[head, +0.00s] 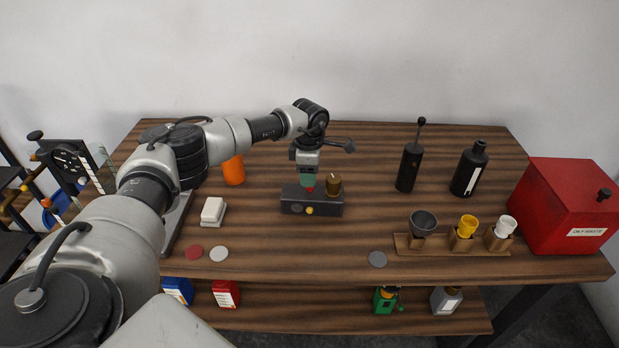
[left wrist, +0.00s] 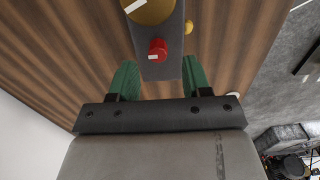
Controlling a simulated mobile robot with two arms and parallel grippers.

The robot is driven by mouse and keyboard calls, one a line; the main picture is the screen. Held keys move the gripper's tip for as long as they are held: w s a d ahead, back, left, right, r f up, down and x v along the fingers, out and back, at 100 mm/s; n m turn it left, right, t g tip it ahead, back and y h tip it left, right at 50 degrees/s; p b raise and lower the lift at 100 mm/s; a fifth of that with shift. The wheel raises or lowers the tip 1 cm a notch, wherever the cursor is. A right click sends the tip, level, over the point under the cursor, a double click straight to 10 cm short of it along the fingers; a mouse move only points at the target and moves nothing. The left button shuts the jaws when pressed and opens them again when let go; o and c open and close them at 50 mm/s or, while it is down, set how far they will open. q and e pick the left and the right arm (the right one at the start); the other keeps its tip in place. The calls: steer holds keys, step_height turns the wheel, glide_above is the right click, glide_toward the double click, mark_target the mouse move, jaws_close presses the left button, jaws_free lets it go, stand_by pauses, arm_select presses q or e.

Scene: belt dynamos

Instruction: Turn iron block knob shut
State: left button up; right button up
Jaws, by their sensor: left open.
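The dark grey iron block (head: 290,208) lies on the wooden table. A large brass knob with a white line (head: 334,184) stands at its right end; it also shows at the top of the left wrist view (left wrist: 150,8). A small red knob with a pale mark (left wrist: 157,50) sits on the block, and a yellow button (head: 309,211) is on its front side. My left gripper (left wrist: 153,80) is open, with green fingers on either side of the block's end near the red knob. Contact cannot be told. My right gripper is not in view.
An orange cylinder (head: 233,170) and a white block (head: 212,212) stand left of the iron block. A black pump bottle (head: 408,168), a black bottle (head: 468,172), a wooden cup rack (head: 455,250) and a red bin (head: 565,208) are to the right. A lower shelf (head: 330,320) holds containers.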

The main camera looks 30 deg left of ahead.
arm_select(q)
steer(key=f, duration=0.2)
steer(key=shift+w+f, duration=0.2)
steer(key=shift+f, duration=0.1)
steer(key=shift+s+f, duration=0.1)
steer(key=shift+f, duration=0.35)
jaws_close()
